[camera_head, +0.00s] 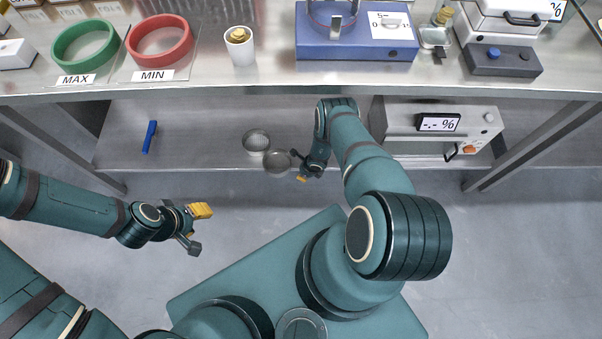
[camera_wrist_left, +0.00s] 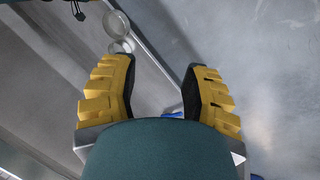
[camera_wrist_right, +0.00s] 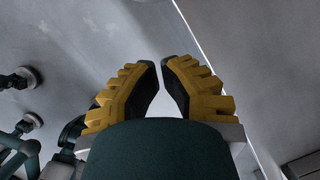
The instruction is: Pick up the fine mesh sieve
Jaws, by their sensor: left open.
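Two round grey mesh sieves sit side by side on the lower shelf: one (camera_head: 256,140) at the back left, one (camera_head: 277,161) closer to the shelf's front edge. I cannot tell which mesh is finer. Both show at the top of the left wrist view (camera_wrist_left: 116,23) (camera_wrist_left: 122,46). My left gripper (camera_head: 197,228) is open and empty, in front of the shelf and left of the sieves. My right gripper (camera_head: 304,170) is just right of the front sieve. Its tips (camera_wrist_right: 161,63) are close together with a narrow gap, and no object shows between them.
On the lower shelf (camera_head: 200,125) a blue tool (camera_head: 149,137) lies left and a grey device with a display (camera_head: 445,130) stands right. The steel table (camera_head: 270,80) above carries a green ring (camera_head: 85,46), a red ring (camera_head: 160,40) and a blue device (camera_head: 355,43).

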